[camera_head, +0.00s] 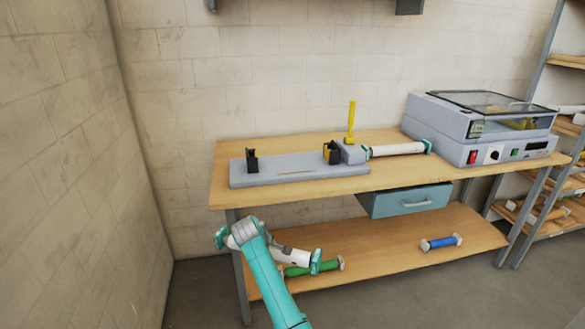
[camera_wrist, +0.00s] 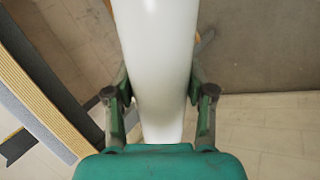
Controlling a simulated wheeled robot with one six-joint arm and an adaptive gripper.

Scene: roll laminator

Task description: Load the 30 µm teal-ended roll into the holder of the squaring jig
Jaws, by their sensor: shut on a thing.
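My gripper (camera_wrist: 162,92) is shut around a white roll (camera_wrist: 158,50), its two fingers on either side of it. In the head view this white roll (camera_head: 292,256) has teal ends and is held in front of the bench's left part, below the top; my arm hides part of it. The squaring jig (camera_head: 290,177) lies on the bench top, a grey plate with a left black holder (camera_head: 252,161) and a right black holder (camera_head: 332,153), apart from the held roll. No thickness marking is legible.
Another white roll with teal ends (camera_head: 398,149) lies right of the jig, beside a yellow lever (camera_head: 351,126). The laminator (camera_head: 485,130) stands at the right. A green roll (camera_head: 326,267) and a blue roll (camera_head: 441,242) lie on the lower shelf (camera_head: 395,265). A wall closes the left.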

